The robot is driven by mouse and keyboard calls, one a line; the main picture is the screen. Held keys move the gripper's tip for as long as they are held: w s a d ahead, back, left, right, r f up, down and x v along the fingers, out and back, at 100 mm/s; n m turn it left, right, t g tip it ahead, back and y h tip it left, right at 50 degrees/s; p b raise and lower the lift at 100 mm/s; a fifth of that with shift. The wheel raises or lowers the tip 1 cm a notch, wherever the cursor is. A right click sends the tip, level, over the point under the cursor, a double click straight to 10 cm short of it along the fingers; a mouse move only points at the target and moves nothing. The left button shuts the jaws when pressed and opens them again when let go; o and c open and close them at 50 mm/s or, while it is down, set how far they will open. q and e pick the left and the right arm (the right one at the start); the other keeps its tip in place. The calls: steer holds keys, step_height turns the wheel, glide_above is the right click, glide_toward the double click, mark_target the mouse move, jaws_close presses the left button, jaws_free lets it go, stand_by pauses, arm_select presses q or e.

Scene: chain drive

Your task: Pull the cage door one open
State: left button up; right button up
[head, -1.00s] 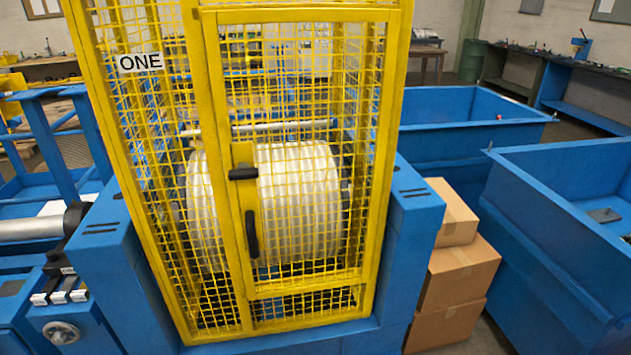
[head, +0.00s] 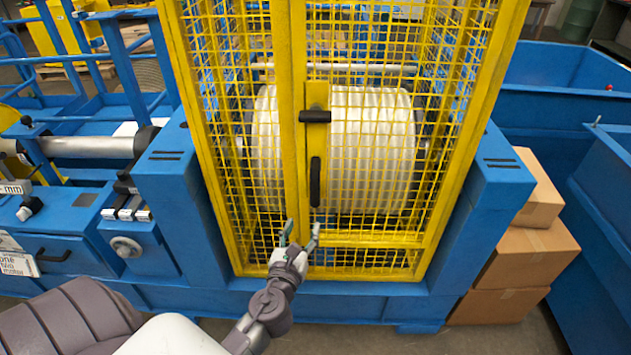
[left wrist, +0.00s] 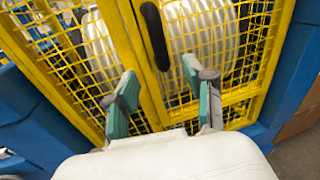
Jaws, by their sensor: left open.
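The yellow mesh cage door (head: 372,165) is closed in its yellow frame, in front of a large pale ribbed drum (head: 345,130). A black vertical handle (head: 315,182) is on the door's left edge, with a black latch (head: 315,116) above it. My left gripper (head: 301,234) is open and empty, just below the handle in the head view. In the left wrist view, the handle (left wrist: 155,36) is ahead of the open fingers (left wrist: 160,92), between them and beyond their tips. I see no contact with it. My right gripper is not in view.
Blue machine housing (head: 470,200) surrounds the cage. Cardboard boxes (head: 525,255) are stacked at the right, beside blue bins (head: 590,200). A blue drawer unit (head: 60,255) and a grey roller (head: 95,147) are at the left. Some floor shows at the front right.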

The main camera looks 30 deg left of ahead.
mark_target(314, 189)
arm_select(q)
steer(key=shift+m, duration=0.3)
steer(key=x, duration=0.4)
steer(key=r+p+x, duration=0.1)
steer(key=x, duration=0.4)
steer(key=r+x, duration=0.1)
steer(key=x, duration=0.4)
steer(key=shift+s+a, duration=0.1)
jaws_close()
